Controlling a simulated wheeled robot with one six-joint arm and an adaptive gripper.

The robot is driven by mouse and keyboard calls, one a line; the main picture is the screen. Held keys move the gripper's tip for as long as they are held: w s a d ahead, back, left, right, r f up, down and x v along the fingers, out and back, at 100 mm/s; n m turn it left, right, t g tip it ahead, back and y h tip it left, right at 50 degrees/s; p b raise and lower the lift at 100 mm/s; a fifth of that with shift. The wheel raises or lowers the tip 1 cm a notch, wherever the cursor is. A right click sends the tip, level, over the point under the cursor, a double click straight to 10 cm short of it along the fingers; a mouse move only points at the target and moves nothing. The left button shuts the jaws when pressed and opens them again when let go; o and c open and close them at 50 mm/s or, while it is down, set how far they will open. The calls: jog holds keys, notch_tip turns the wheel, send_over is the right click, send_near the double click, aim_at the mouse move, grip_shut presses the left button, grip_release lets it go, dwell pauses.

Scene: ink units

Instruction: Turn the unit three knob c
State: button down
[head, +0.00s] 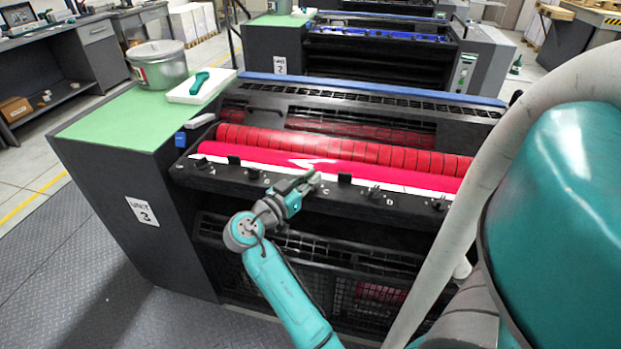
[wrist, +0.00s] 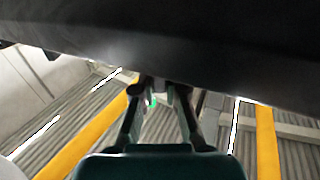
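The press marked Unit 3 (head: 143,212) fills the middle of the head view. Its dark front rail (head: 220,182) carries small black knobs and white letters below the red roller. My gripper (head: 309,182) is at this rail, by the letter C. Knob c itself cannot be made out; my gripper covers that part of the rail. In the wrist view the two fingers of my gripper (wrist: 158,90) lean towards each other, with their tips close to a dark surface. Small pale and green bits show between them. Whether they hold a knob cannot be told.
Other black knobs stand on the rail left (head: 253,173) and right (head: 373,190) of my gripper. A metal bucket (head: 158,68) and a white tray (head: 186,95) with a green tool sit on the green top (head: 110,124). Another press (head: 375,50) stands behind.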

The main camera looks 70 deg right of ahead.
jog(key=shift+m+g, duration=0.3)
jog(key=shift+g, duration=0.2)
jog(key=m+g+y, duration=0.1)
jog(key=g, duration=0.1)
jog(key=m+g+y, duration=0.1)
jog(key=m+g, duration=0.1)
jog(key=shift+w+d+g+y, duration=0.1)
jog(key=shift+g+y, duration=0.2)
jog(key=shift+y, duration=0.1)
jog(key=shift+m+g+y, duration=1.8)
jog(key=c, duration=1.2)
grip_release()
jog(key=shift+h, duration=0.3)
